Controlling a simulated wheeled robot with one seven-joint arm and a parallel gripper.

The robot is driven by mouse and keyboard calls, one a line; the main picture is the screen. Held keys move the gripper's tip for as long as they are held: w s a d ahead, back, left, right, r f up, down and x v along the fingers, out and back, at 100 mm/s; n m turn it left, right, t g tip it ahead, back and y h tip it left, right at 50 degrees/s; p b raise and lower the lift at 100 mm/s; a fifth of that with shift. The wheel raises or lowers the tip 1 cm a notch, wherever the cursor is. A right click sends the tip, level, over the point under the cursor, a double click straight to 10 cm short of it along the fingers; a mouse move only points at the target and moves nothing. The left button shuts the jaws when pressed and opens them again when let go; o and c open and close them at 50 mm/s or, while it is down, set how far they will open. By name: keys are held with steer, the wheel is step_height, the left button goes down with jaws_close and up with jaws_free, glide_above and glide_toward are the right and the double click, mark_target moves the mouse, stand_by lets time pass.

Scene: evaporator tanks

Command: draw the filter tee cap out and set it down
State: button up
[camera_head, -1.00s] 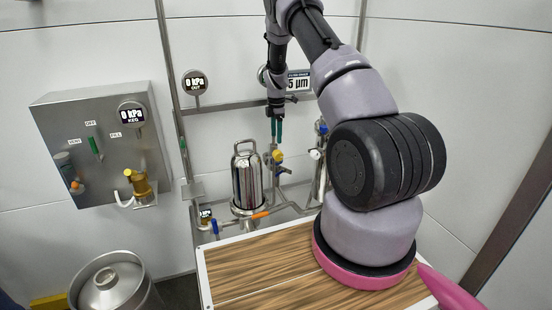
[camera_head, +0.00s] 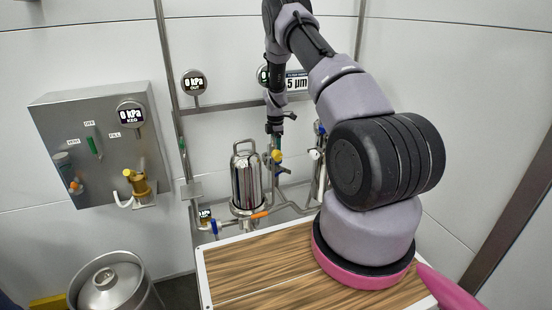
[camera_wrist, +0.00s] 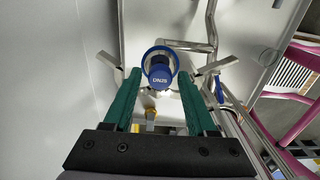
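In the wrist view a blue cap (camera_wrist: 161,76) with white lettering that seems to read DN25 sits inside a blue ring (camera_wrist: 148,60); it looks like the filter tee cap. My gripper (camera_wrist: 160,84) has its two green fingers spread, one on each side of the cap, with gaps visible between them and it. In the head view my gripper (camera_head: 276,146) points down at the pipework by the back wall, just above a yellow part (camera_head: 277,156). The cap cannot be made out there.
A shiny steel filter housing (camera_head: 246,182) stands close to the left of my gripper, with an orange-handled valve (camera_head: 259,215) at its base. A wooden tabletop (camera_head: 255,265) in front has clear room left of my arm base. A grey control box (camera_head: 100,150) hangs at left.

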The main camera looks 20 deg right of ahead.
jaws_close()
steer(key=shift+r, duration=0.65)
steer(key=shift+r, duration=2.95)
